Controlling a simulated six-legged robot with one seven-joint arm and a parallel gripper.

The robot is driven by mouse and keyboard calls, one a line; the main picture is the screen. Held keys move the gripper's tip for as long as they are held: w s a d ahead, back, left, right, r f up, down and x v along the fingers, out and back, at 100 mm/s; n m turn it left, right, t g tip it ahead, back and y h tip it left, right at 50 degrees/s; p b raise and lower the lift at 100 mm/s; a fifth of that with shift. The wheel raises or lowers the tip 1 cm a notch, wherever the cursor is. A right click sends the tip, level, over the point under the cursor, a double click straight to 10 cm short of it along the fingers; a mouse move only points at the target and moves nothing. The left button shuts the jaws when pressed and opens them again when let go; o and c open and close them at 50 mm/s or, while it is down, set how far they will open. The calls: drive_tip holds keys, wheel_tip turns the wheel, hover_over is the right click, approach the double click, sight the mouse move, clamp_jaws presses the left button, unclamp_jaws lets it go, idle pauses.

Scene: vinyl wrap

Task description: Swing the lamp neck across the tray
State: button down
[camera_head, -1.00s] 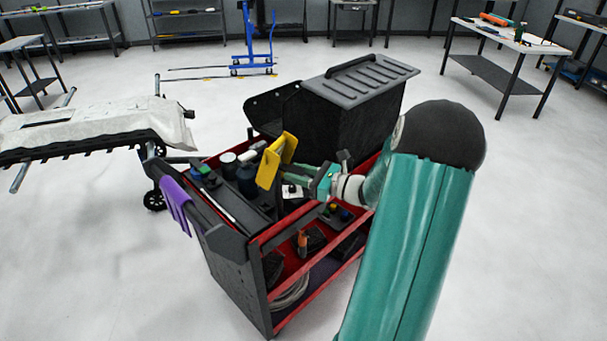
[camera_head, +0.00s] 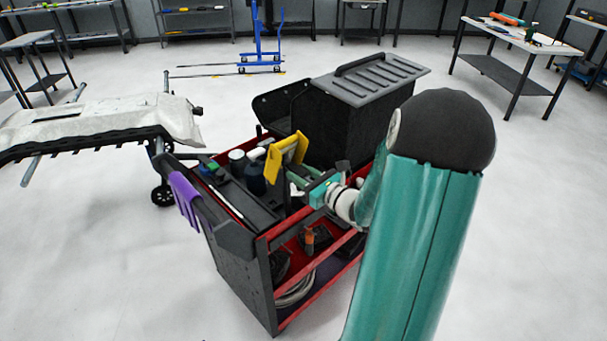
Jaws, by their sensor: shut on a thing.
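My gripper (camera_head: 302,182) reaches in from the right over the tool cart's top tray (camera_head: 250,205). A yellow piece with a flat, angled face (camera_head: 287,152) stands up at the fingertips, above the tray. The fingers are shut and appear to hold this piece, but the exact contact is too small to see. I cannot tell whether the yellow piece belongs to the lamp. A separate lamp neck cannot be made out. My forearm and gripper hide the right part of the tray.
A black ribbed case (camera_head: 350,115) stands behind the tray. Bottles and a dark jar (camera_head: 253,178) crowd its left part. A covered stand (camera_head: 110,120) is at left. Floor in front is clear.

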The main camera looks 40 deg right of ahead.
drive_tip(key=shift+w+r, duration=0.1)
drive_tip(key=shift+r, duration=0.05)
drive_tip(key=c, duration=1)
unclamp_jaws()
drive_tip(key=s, duration=0.4)
drive_tip(key=s+d, duration=0.1)
drive_tip(key=s, duration=0.9)
drive_tip(key=shift+d, duration=0.25)
drive_tip(key=shift+w, duration=0.1)
